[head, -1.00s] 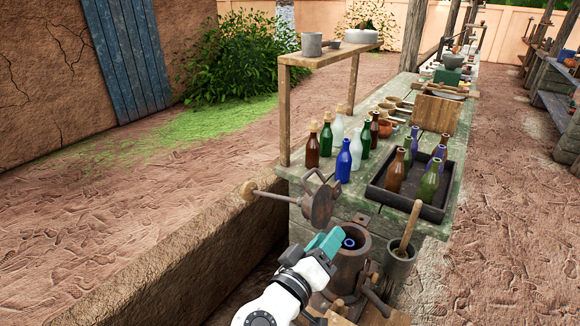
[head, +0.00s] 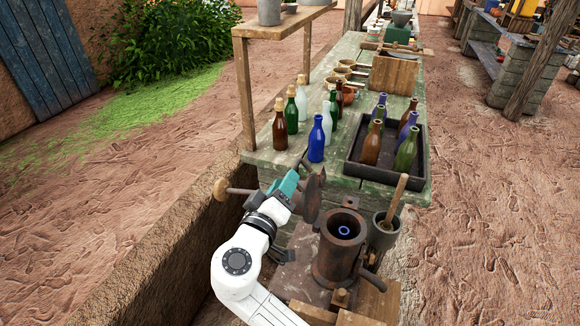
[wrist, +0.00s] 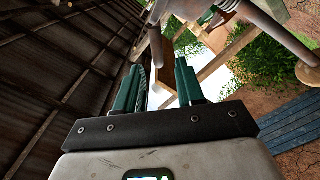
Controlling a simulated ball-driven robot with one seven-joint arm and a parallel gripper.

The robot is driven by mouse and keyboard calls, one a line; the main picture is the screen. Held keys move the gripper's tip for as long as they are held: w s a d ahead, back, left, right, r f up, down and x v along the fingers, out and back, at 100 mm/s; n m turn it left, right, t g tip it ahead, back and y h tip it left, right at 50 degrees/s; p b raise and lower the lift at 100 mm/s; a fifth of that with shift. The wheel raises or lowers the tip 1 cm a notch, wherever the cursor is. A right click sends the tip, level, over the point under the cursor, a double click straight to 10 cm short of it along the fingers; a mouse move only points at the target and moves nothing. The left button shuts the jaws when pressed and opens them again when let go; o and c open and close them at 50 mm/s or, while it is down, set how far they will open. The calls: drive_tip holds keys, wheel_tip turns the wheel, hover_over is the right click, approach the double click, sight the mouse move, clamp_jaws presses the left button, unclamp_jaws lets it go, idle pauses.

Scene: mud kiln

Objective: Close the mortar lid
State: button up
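The mortar (head: 334,262) is a brown upright cylinder in the head view, its mouth open with a small blue ring inside. Its round brown lid (head: 314,198) stands raised, nearly edge-on, at the mouth's upper left. A rod with a wooden knob (head: 221,188) extends left from the lid. My gripper (head: 293,178) is just left of the lid, overlapping the rod in the picture; I cannot tell whether it touches. In the wrist view, the teal fingers (wrist: 160,85) are apart with nothing between them, and the rod's knob (wrist: 308,72) shows at right.
A stone mortar (head: 384,232) with a wooden pestle stands right of the brown one. Behind are several bottles (head: 316,140) and a dark bottle tray (head: 424,178) on the green worktop. A wooden shelf (head: 285,24) rises at the back left. A mud wall (head: 180,255) runs along the left.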

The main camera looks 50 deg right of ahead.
sight(307, 185)
drive_tip(key=shift+p+x, duration=0.4)
drive_tip(key=shift+x, duration=2.2)
drive_tip(key=shift+c, duration=0.4)
drive_tip(key=shift+s, duration=0.1)
clamp_jaws()
